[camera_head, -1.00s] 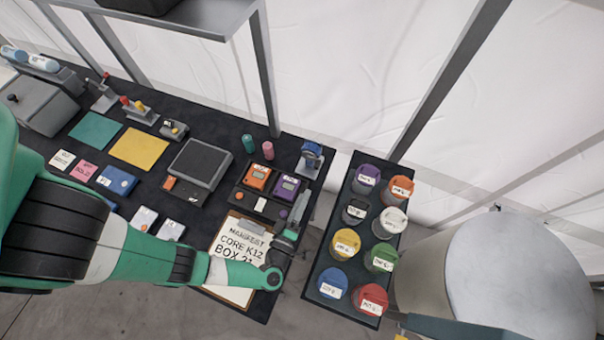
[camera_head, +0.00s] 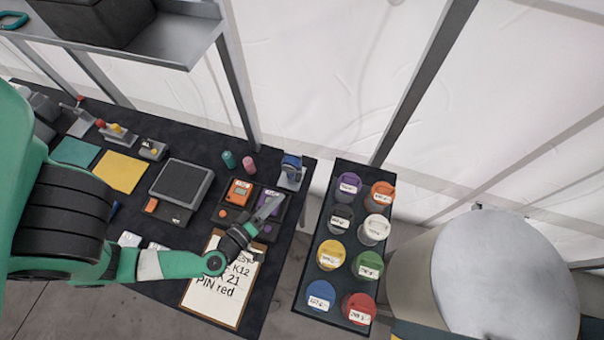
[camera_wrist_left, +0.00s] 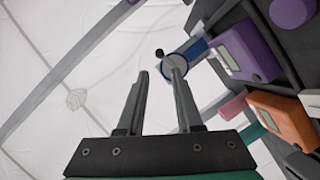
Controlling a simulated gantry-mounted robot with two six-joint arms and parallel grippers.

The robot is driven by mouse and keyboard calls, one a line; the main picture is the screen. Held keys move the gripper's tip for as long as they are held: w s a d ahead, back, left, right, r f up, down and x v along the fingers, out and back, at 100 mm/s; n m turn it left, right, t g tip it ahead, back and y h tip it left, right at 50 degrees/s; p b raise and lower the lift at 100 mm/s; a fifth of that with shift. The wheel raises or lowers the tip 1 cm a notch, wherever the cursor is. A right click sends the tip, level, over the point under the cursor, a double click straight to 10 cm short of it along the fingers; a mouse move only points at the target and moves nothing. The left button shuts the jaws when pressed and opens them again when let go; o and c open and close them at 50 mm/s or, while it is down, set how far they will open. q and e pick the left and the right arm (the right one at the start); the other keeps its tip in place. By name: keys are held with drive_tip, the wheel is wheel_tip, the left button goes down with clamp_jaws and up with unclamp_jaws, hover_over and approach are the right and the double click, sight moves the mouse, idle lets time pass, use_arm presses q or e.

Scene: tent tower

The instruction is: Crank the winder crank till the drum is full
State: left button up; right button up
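The winder (camera_head: 292,168), a grey stand with a blue drum, sits at the far right corner of the dark table. In the left wrist view, its blue drum (camera_wrist_left: 196,50) shows beyond my fingers, with a small black crank knob (camera_wrist_left: 159,53) beside it. How full the drum is cannot be told. My left gripper (camera_head: 272,203) is over the orange and purple boxes, short of the winder. In the left wrist view, its two fingers (camera_wrist_left: 158,75) are apart with nothing between them. One fingertip overlaps the drum in that view; I see no clear contact. My right gripper is not in view.
An orange box (camera_head: 239,191) and a clipboard (camera_head: 215,300) lie near my left gripper. Teal (camera_head: 228,159) and pink (camera_head: 249,164) cylinders stand left of the winder. A tray (camera_head: 300,296) of lidded jars is to the right, beside a large round drum (camera_head: 500,270).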

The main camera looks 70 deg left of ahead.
sight(298, 178)
use_arm(q)
drive_tip(key=b+x, duration=0.2)
drive_tip(key=x, duration=0.9)
drive_tip(key=shift+w+a, duration=0.2)
drive_tip(key=shift+w, duration=0.1)
clamp_jaws()
drive_tip(key=shift+r+p, duration=0.15)
drive_tip(key=shift+p, duration=0.55)
drive_tip(key=shift+w+m+p, duration=0.1)
drive_tip(key=shift+m+p, duration=0.2)
drive_tip(key=shift+m, duration=0.1)
drive_tip(key=shift+f+g, duration=0.3)
drive_tip(key=shift+f, duration=0.05)
